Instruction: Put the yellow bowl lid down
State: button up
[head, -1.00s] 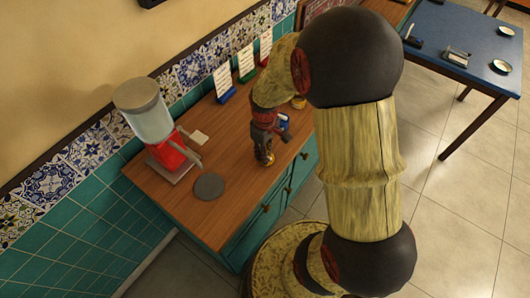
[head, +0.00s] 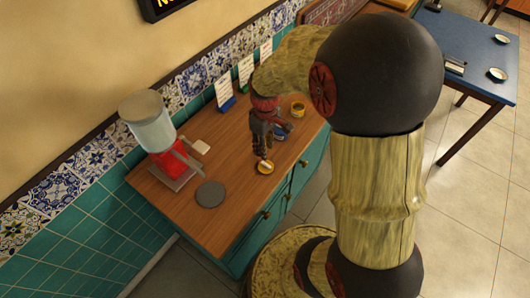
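The yellow lid (head: 265,168), small and round with a pale top, shows low over the wooden counter, seemingly resting on it. My gripper (head: 262,155) points down just above the lid, and the lid's top shows below the fingertips. The fingers are dark and small, so whether they are open or touch the lid cannot be told. The yellow bowl (head: 298,110) stands further back on the counter, to the right of my gripper. A blue bowl (head: 280,134) is partly hidden behind my gripper.
A dark round disc (head: 210,193) lies on the counter (head: 228,221) at the front left. A red dispenser (head: 169,155) with a clear tank stands at the left by the tiled wall. Card holders (head: 226,103) stand along the back. The counter front is clear.

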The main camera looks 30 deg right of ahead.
jog(key=s+a+r+m+t, duration=0.1)
jog(key=a+r, duration=0.2)
jog(key=r, duration=0.4)
jog(key=s+a+r+t, duration=0.1)
jog(key=s+a+r, duration=0.1)
jog(key=r, duration=0.4)
jog(key=s+a+r+m+t, duration=0.3)
jog(key=s+a+r, duration=0.3)
jog(key=s+r, duration=0.3)
jog(key=shift+s+a+t+p, duration=0.3)
jog(key=shift+s+a, duration=0.1)
jog(key=shift+r, duration=0.1)
